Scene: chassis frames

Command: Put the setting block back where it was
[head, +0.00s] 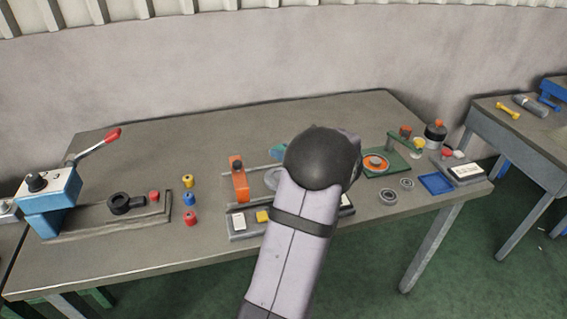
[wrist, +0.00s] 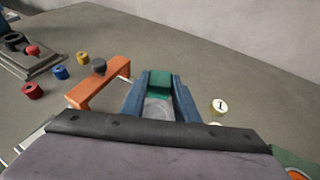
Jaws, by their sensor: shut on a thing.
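My gripper (wrist: 160,92) shows in the wrist view with two blue fingers closed on a green block (wrist: 160,78), which looks like the setting block. Below the block, between the fingers, a pale grey round surface (wrist: 158,108) shows. In the head view my arm hides most of the gripper and the block; only a bit of blue-teal shows left of my dark wrist joint. An orange bridge (head: 239,181) with a dark knob stands to the left of the gripper; it also shows in the wrist view (wrist: 97,83). Where the block's underside rests, I cannot tell.
A grey base (head: 240,236) with a yellow piece lies partly behind my arm. A blue lever press (head: 52,203) and red, blue and yellow pieces stand left. A green plate (head: 371,172), bearings (head: 388,197) and a blue tray (head: 436,184) are right. A round piece marked 1 (wrist: 218,106) lies right.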

